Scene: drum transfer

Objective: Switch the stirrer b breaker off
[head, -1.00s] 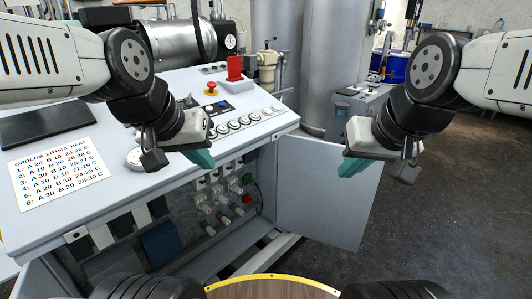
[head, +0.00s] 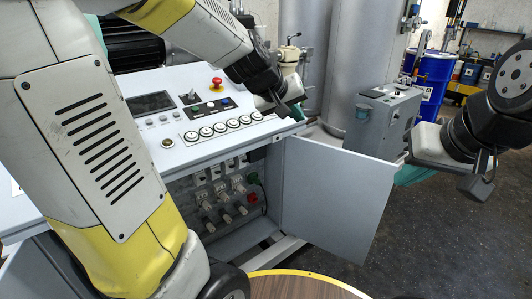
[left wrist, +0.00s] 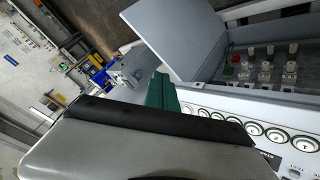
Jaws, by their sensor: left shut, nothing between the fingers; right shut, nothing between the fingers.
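The open cabinet under the console holds rows of white breakers and switches (head: 225,195); they also show in the left wrist view (left wrist: 270,65). Their labels are too small to read, so I cannot tell which is the stirrer b breaker. My left gripper (head: 297,112) is shut and empty above the console's right front corner, above and to the right of the breakers. Its green fingers show in the left wrist view (left wrist: 161,92). My right gripper (head: 412,172) is shut and empty, right of the cabinet door, away from the breakers.
The open cabinet door (head: 335,205) stands out to the right of the breakers. Green (head: 253,178) and red (head: 252,198) parts sit at the cabinet's right side. A grey box (head: 380,120) stands behind.

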